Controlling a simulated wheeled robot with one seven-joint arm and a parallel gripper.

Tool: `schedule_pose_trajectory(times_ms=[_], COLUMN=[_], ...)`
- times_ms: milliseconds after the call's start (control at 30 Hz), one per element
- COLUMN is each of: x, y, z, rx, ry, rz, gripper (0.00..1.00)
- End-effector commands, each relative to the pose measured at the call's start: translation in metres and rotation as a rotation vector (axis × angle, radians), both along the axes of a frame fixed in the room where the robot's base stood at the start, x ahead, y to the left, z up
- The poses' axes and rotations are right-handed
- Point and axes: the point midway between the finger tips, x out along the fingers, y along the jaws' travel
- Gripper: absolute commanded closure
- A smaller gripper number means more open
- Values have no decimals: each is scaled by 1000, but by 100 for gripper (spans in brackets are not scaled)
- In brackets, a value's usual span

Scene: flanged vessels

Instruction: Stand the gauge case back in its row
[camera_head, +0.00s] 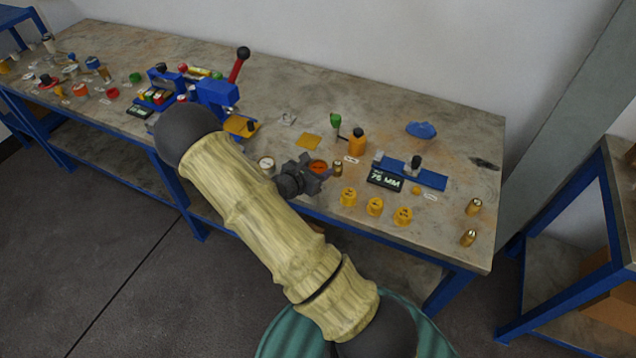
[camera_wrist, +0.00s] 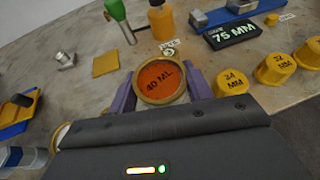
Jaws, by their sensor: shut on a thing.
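My gripper (camera_head: 312,176) is low over the table's front part, its two fingers on either side of a round brass-rimmed case with an orange face (camera_wrist: 160,82) marked "40 ML". It is shut on this case. The orange face also shows in the head view (camera_head: 318,166). The case's lower side is hidden by my gripper, and I cannot tell whether it touches the table. A small white label with a mark (camera_wrist: 169,45) lies just beyond it. A white-faced round case (camera_head: 266,163) stands to the left, mostly hidden in the wrist view.
Yellow caps (camera_head: 375,206) marked in MM stand at the right, near a black "75 MM" sign (camera_head: 384,179) and a blue rail (camera_head: 425,176). An orange bottle (camera_head: 356,143) and a green-topped tool (camera_head: 336,121) stand behind. A blue lever press (camera_head: 214,95) is at left.

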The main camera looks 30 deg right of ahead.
Motion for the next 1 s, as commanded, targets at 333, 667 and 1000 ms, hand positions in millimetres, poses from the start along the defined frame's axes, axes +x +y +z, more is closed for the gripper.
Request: schedule_pose_trajectory(times_ms=[333,667,1000], x=[0,0,0], y=[0,-1,0], z=[-21,-38,-62], rx=[-1,-1,-1], ry=[-3,2,-3], rz=[0,0,-1], gripper=[78,78,78])
